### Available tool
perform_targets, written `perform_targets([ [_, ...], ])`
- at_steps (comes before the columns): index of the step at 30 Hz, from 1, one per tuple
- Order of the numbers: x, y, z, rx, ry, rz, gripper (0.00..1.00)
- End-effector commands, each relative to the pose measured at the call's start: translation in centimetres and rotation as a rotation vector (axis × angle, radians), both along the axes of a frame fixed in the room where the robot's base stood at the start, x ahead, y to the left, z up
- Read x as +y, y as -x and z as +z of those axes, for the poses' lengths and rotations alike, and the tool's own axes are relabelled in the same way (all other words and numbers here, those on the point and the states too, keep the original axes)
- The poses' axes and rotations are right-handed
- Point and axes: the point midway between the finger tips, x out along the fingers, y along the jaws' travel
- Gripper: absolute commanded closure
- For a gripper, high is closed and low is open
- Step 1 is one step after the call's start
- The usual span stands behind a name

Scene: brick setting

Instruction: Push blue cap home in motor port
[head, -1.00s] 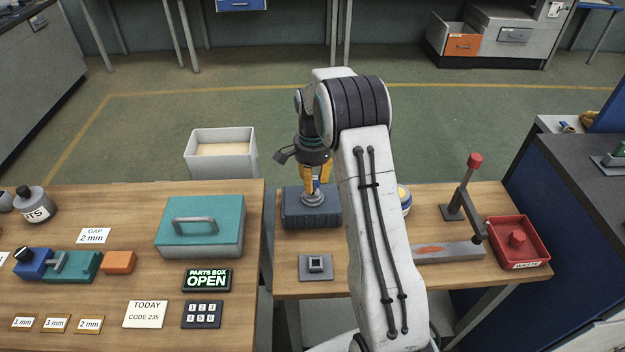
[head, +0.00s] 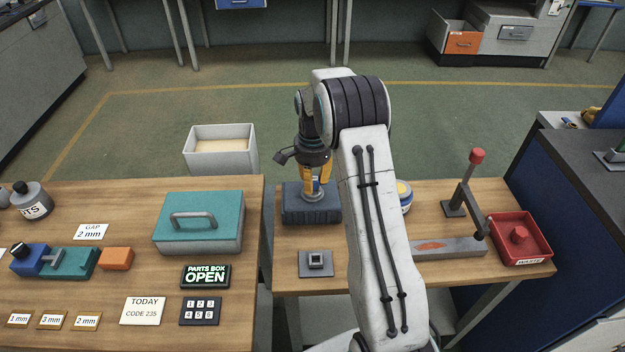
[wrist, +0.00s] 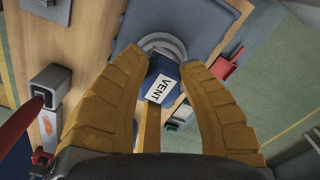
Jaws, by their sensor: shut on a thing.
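My gripper (wrist: 166,66) has yellow fingers, shut on the blue cap (wrist: 164,82), which has a white VENT label. In the head view my gripper (head: 316,184) points down over the motor (head: 298,212), a dark blue-grey block on the right-hand table. A grey round port ring (wrist: 165,42) is at the fingertips, on the motor body (wrist: 200,18). The cap appears close to the ring, but I cannot tell how deep it sits. The fingers partly hide the ring and cap.
A grey plate with a square socket (head: 316,262) lies in front of the motor. My arm hides part of the table and a yellow-topped round thing (head: 404,195). A red-knobbed lever (head: 466,180) and red waste tray (head: 535,242) stand right. The teal-lidded box (head: 200,220) is left.

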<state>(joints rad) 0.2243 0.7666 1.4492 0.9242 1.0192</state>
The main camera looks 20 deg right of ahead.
Motion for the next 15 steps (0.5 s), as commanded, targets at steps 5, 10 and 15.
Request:
perform_targets([
  [5,0.00,0.00,-0.59,0.000,0.000,0.000,0.98],
  [10,0.00,-0.01,-0.75,0.000,0.000,0.000,0.61],
  [15,0.00,0.00,-0.74,0.000,0.000,0.000,0.45],
])
